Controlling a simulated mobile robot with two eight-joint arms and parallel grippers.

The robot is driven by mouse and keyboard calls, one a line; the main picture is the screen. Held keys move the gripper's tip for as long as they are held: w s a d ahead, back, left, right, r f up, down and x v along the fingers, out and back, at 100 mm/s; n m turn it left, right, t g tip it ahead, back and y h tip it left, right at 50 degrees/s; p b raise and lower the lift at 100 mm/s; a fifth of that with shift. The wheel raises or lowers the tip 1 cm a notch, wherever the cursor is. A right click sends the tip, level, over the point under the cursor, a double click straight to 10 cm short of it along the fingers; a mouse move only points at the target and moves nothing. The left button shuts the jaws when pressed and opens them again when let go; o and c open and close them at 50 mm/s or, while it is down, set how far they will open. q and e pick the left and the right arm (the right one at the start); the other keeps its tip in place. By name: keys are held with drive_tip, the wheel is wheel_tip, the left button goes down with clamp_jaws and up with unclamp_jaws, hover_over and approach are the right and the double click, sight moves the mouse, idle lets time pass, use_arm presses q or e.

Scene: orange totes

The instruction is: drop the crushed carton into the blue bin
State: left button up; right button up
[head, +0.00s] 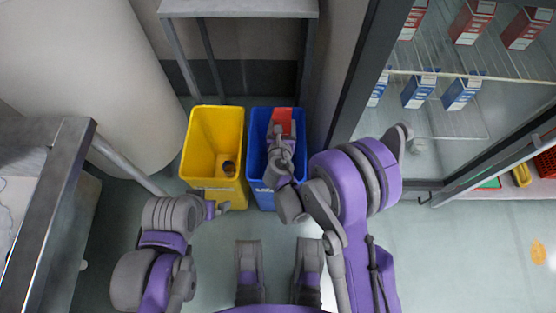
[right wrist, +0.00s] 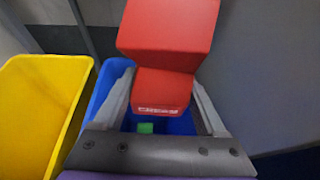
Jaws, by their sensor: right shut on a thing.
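The red crushed carton (head: 282,117) is between the fingers of my right gripper (head: 281,134), over the blue bin (head: 258,143). In the right wrist view the carton (right wrist: 168,35) looks bent into two offset blocks, with a small white print on the lower one. The right gripper is shut on the lower block. The blue bin (right wrist: 101,92) shows below and around it; a small green thing (right wrist: 146,127) is visible down inside. My left gripper (head: 219,209) is low, in front of the yellow bin, and its jaws are too small to read.
The yellow bin (head: 213,118) stands just left of the blue bin, with a small dark and orange item (head: 229,168) inside. A grey metal stand (head: 240,8) is behind. A glass-doored cabinet (head: 362,75) with red and blue cartons is on the right.

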drive_tip(key=shift+s+f+b, duration=0.2)
drive_tip(key=shift+f+b, duration=0.25)
drive_tip(key=shift+f, duration=0.25)
wheel_tip(320, 180, down, 4)
drive_tip(key=b, duration=0.2)
drive_tip(key=shift+f+b, duration=0.1)
drive_tip(key=shift+b, duration=0.2)
drive_tip(key=o, duration=1.3)
drive_tip(key=shift+c, duration=0.2)
drive_tip(key=shift+s, duration=0.1)
